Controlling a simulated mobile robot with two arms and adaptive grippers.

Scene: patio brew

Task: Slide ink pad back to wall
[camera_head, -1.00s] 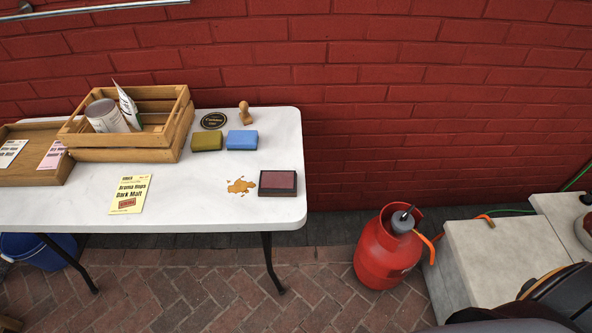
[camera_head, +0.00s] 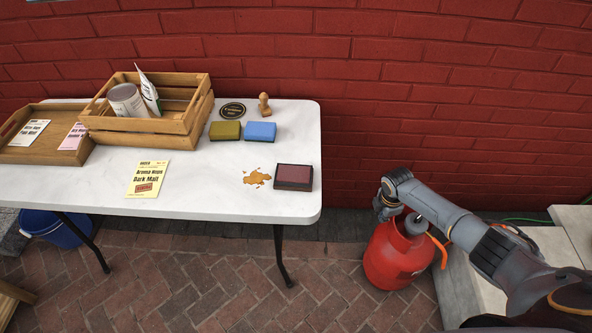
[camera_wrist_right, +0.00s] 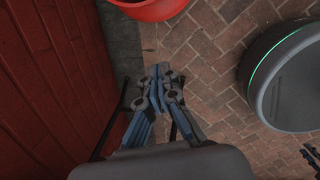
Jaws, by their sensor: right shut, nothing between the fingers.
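The ink pad (camera_head: 293,177) is a dark case with a maroon top. It lies near the right front corner of the white table (camera_head: 210,196), apart from the brick wall (camera_head: 420,75) behind. My right gripper (camera_head: 383,210) is right of the table, in front of the red gas cylinder, pointing down. In the right wrist view my right gripper (camera_wrist_right: 158,72) is shut and empty, above the paving, with the wall on the left. The ink pad does not show in that view. My left gripper is not in view.
A wooden crate (camera_head: 150,129) stands left. The red gas cylinder (camera_head: 392,262) is beside the table.

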